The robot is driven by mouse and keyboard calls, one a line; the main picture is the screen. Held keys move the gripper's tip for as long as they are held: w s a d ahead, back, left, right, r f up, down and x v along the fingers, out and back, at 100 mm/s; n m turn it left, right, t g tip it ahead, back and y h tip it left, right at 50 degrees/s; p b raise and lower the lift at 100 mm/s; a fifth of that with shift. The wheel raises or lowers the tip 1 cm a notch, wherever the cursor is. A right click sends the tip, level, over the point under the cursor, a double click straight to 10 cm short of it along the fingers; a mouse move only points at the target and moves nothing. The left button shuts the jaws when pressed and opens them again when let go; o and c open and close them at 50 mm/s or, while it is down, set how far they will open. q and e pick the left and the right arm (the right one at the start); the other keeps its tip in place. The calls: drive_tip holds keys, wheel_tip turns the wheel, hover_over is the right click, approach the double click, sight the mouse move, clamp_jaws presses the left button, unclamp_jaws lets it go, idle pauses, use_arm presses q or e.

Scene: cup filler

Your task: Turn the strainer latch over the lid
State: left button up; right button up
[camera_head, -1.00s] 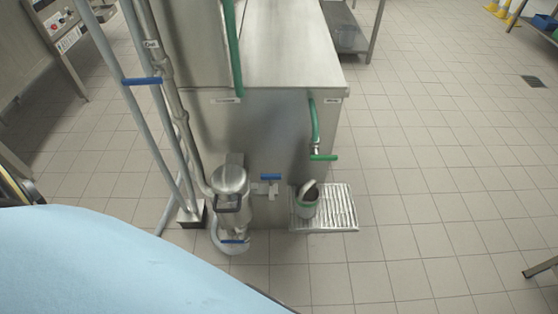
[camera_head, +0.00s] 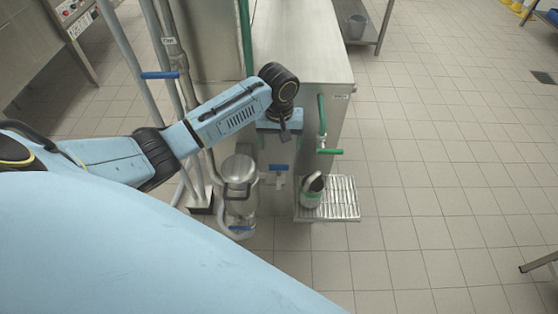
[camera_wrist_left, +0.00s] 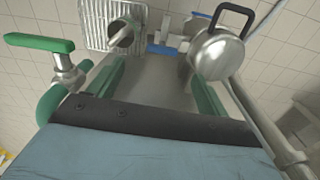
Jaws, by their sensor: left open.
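The strainer is a steel cylinder with a round shiny lid (camera_head: 239,168), low beside the steel cabinet in the head view. In the wrist view the lid (camera_wrist_left: 217,54) is at the upper right. A black loop-shaped latch (camera_wrist_left: 247,14) sticks out past the lid's upper edge there, not across its middle. My left arm reaches in from the left, above and beyond the strainer. My left gripper (camera_head: 283,132) points down near the cabinet front, to the right of the lid and apart from it. Its green-padded fingers (camera_wrist_left: 158,85) are spread with nothing between them. My right gripper is not in view.
A blue-handled valve (camera_head: 278,168) is between the strainer and a slatted drip tray (camera_head: 342,200). A green-handled tap (camera_head: 329,151) is above. Pipes (camera_head: 172,60) rise at left.

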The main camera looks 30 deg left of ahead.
sight(279, 166)
use_arm(q)
drive_tip(key=shift+n, duration=0.3)
drive_tip(key=f+b, duration=0.1)
drive_tip(key=f, duration=0.2)
drive_tip(key=f+b, duration=0.1)
drive_tip(key=f, duration=0.2)
drive_tip(key=f+b, duration=0.1)
drive_tip(key=f, duration=0.2)
drive_tip(key=shift+w+a+f, duration=0.1)
drive_tip(key=shift+w+a, duration=0.15)
drive_tip(key=shift+a, duration=0.1)
drive_tip(key=shift+f, duration=0.7)
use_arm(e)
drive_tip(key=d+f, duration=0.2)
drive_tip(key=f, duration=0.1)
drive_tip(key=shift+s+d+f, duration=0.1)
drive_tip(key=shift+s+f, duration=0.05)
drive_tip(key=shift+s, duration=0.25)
use_arm(q)
drive_tip(key=c, duration=1)
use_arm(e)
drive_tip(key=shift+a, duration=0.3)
